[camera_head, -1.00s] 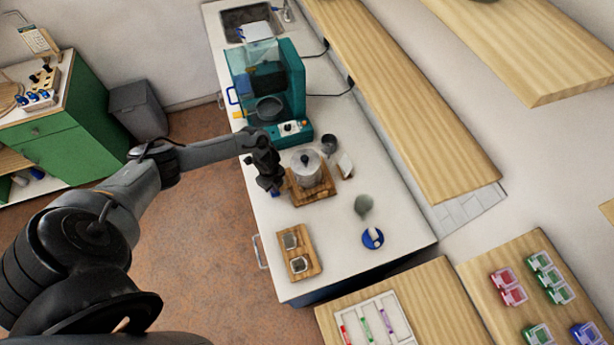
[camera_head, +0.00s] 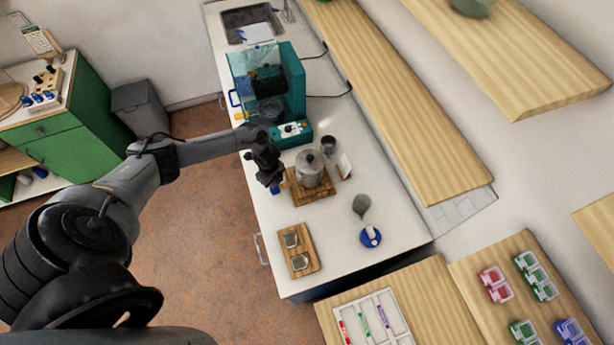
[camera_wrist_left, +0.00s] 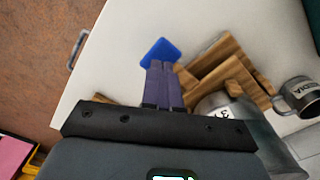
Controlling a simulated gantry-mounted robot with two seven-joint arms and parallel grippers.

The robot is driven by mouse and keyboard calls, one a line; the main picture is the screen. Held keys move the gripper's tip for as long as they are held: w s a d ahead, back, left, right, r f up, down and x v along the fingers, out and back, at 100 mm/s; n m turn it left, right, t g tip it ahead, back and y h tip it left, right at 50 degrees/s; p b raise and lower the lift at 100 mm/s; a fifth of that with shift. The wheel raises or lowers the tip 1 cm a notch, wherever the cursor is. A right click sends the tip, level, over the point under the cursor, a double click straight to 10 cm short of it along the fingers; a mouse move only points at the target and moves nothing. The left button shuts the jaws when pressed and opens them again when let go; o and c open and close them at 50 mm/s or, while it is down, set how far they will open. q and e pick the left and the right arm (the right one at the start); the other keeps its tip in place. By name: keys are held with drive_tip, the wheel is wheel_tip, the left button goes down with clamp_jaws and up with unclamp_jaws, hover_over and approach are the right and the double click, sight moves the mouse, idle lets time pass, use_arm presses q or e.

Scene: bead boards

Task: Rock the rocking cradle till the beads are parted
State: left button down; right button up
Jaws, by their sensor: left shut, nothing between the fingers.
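The rocking cradle is a wooden stand (camera_head: 318,193) on the white counter, with a lidded metal pot (camera_head: 309,168) on it. In the left wrist view, its wooden pieces (camera_wrist_left: 215,62) and part of the pot (camera_wrist_left: 222,108) show right of my fingers. A flat blue piece (camera_wrist_left: 160,50) lies just beyond my fingertips; I cannot tell whether it joins the cradle or touches the fingers. My left gripper (camera_head: 274,187) is shut and empty, low at the cradle's left side; its fingers also show in the left wrist view (camera_wrist_left: 162,78). Any beads are hidden. My right gripper is out of view.
A metal cup marked MEDIA (camera_wrist_left: 298,96) stands close beside the cradle. A teal machine (camera_head: 290,92) is behind. A wooden tray with small dishes (camera_head: 300,268) and a blue round item (camera_head: 371,238) stand in front, with bare counter between.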

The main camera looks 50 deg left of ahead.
use_arm(q)
drive_tip(key=shift+f+b, duration=1.85)
drive_tip(key=shift+f, duration=0.35)
drive_tip(key=shift+r+p, duration=2.2)
drive_tip(key=shift+r, duration=0.1)
drive_tip(key=shift+f, duration=0.1)
drive_tip(key=shift+f+b, duration=1.95)
drive_tip(key=shift+f, duration=0.15)
drive_tip(key=shift+r+p, duration=1.4)
drive_tip(key=shift+r, duration=0.05)
drive_tip(key=shift+r+p, duration=0.7)
drive_tip(key=shift+r, duration=0.05)
drive_tip(key=shift+r, duration=0.1)
